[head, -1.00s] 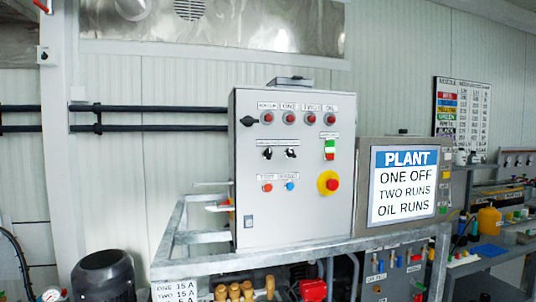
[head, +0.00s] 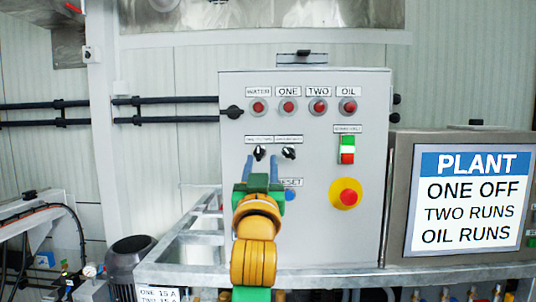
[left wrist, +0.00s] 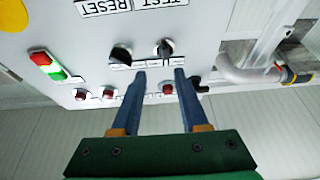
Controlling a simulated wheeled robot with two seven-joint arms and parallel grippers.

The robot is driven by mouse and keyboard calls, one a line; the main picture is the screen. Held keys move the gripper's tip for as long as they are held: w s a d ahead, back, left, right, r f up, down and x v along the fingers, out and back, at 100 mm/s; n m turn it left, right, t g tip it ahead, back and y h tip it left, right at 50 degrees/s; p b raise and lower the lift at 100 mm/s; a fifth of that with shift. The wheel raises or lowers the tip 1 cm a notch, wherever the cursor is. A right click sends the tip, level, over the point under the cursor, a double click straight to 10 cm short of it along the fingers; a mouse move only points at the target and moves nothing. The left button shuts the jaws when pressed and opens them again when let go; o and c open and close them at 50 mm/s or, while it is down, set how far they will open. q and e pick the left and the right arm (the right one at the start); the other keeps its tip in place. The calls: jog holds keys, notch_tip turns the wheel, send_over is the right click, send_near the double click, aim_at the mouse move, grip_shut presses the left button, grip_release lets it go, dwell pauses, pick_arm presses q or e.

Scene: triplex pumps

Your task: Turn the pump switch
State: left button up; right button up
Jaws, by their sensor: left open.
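A grey control box carries two black rotary switches with small labels that I cannot read. The left switch (head: 260,152) also shows in the left wrist view (left wrist: 164,48), where the picture is upside down. The right switch (head: 289,152) shows in the wrist view (left wrist: 121,55) too. My left gripper (head: 263,160) is open and empty in front of the panel. In the left wrist view its two blue fingers (left wrist: 160,71) point at the panel, with the left switch lying between and just beyond their tips. I see no contact. The gripper hides the TEST button. My right gripper is not in view.
Red lamps labelled WATER (head: 258,107), ONE, TWO and OIL line the top. A green-and-red rocker (head: 347,150) and a red emergency button on yellow (head: 345,196) sit to the right. The PLANT sign (head: 469,203) reads ONE OFF, TWO RUNS, OIL RUNS.

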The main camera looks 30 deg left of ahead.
aim_at(259, 149)
pick_arm(q)
jog(key=a, duration=0.1)
jog(key=w+a+r+p, duration=0.2)
jog(key=shift+w+a+r, duration=0.25)
jog(key=shift+a, duration=0.05)
jog(key=shift+w+a, duration=0.1)
jog(key=shift+w, duration=0.25)
jog(key=shift+w+d+f, duration=0.2)
jog(key=shift+w+d, duration=0.05)
jog(key=shift+w, duration=0.05)
jog(key=shift+s, duration=0.15)
grip_shut()
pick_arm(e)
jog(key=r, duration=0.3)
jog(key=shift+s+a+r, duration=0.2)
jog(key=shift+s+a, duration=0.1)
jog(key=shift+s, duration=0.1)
